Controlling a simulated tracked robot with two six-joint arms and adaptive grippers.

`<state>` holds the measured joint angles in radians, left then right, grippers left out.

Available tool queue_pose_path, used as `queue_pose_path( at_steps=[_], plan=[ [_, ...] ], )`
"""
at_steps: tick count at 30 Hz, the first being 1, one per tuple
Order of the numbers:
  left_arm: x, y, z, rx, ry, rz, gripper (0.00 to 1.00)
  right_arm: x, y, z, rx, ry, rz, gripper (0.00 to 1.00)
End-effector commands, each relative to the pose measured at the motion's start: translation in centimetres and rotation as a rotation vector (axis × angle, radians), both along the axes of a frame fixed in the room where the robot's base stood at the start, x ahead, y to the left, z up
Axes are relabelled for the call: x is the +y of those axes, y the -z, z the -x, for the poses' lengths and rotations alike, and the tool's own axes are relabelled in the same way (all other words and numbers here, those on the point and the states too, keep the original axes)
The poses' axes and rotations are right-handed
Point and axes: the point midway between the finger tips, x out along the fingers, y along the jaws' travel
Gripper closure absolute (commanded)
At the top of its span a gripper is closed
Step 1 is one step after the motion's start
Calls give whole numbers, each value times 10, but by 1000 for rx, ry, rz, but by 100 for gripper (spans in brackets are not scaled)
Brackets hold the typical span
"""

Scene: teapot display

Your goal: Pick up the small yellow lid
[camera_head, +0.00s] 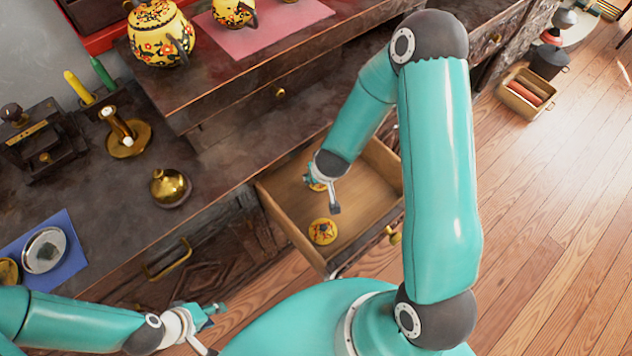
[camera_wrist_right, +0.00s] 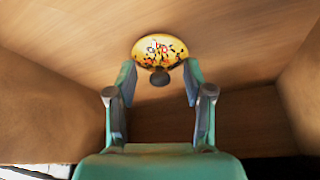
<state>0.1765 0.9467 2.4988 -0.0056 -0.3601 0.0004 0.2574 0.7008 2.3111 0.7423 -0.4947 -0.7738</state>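A yellow lid with a floral pattern and a dark knob (camera_wrist_right: 160,47) lies in the open drawer. In the right wrist view it is just beyond the fingertips of my right gripper (camera_wrist_right: 160,72), with its knob between them. The fingers are apart and do not visibly touch it. My left gripper (camera_head: 208,325) is open and empty, away from the drawer.
Yellow teapots (camera_head: 160,32) stand on the upper shelf. A brass pot (camera_head: 170,187), a candle holder (camera_head: 127,140) and a blue mat (camera_head: 66,270) are on the dark cabinet top. Wooden floor lies to the right.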

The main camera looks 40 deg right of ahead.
Motion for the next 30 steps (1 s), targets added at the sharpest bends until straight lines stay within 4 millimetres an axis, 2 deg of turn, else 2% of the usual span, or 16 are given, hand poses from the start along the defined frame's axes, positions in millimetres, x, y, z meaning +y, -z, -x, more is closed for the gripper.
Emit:
queue_pose_path(
  at_steps=[1,6,22,24,27,30],
  plan=[
    [0,0,0,0,0,0,60,0,0,0,0,0,0,62],
    [0,0,0,0,0,0,60,0,0,0,1,-1,0,88],
    [0,-2,0,0,0,0,60,1,-1,1,5,0,-2,90],
    [0,-4,0,0,0,0,60,1,-5,1,5,-1,-1,100],
    [0,-8,0,0,0,0,60,1,-13,2,5,-1,-1,100],
    [0,-1,0,0,0,0,60,5,-9,15,6,-3,0,100]
  ],
)
